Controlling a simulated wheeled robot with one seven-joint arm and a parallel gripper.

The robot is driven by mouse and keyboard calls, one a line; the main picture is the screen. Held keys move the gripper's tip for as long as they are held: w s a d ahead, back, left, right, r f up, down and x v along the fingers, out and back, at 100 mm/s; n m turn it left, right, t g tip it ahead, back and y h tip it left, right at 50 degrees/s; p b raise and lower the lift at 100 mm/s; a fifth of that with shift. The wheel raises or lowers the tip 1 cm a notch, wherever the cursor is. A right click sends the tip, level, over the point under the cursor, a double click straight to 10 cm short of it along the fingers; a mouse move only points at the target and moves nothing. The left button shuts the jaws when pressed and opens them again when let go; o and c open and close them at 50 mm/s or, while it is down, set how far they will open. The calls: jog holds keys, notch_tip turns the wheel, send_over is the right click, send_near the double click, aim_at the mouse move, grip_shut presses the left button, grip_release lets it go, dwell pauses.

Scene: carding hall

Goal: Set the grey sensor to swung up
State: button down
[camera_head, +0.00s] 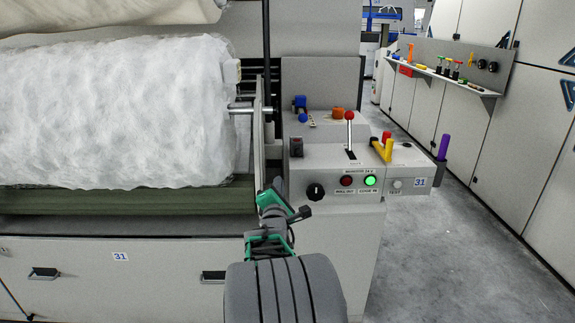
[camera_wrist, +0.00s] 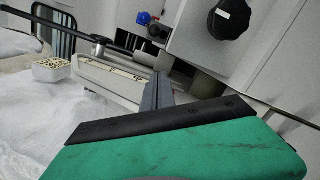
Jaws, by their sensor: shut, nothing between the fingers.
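A small pale grey block (camera_head: 231,71) sits at the upper right end of the white fibre roll (camera_head: 120,110). It may be the grey sensor, but I cannot be sure. A pale box with a dotted face (camera_wrist: 52,70) beside the fibre in the wrist view may be the same part. My gripper (camera_head: 278,186), green and black, is in front of the machine's upright side plate, left of the control box and below the block. It is shut and empty. In the wrist view my dark fingers (camera_wrist: 158,92) are together, with the fibre to their left.
The control box (camera_head: 335,158) carries a black knob (camera_head: 316,191), a red-topped lever (camera_head: 349,116), a dark red lamp (camera_head: 346,181) and a lit green lamp (camera_head: 370,181). A metal shaft (camera_head: 243,108) leaves the roll's right end. The aisle floor (camera_head: 465,250) at right is clear.

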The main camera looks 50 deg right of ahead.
aim_at(291, 167)
jog(key=shift+w+d, duration=0.1)
jog(key=w+d, duration=0.1)
jog(key=d, duration=0.2)
jog(key=w+d+r+b, duration=0.1)
jog(key=d, duration=0.3)
jog(key=w+d+r+b, duration=0.1)
jog(key=w+d, duration=0.1)
jog(key=d, duration=0.1)
jog(key=shift+d+r, duration=0.15)
jog(key=shift+r, duration=0.05)
jog(key=shift+s+r, duration=0.1)
jog(key=shift+d, duration=0.1)
jog(key=shift+s, duration=0.1)
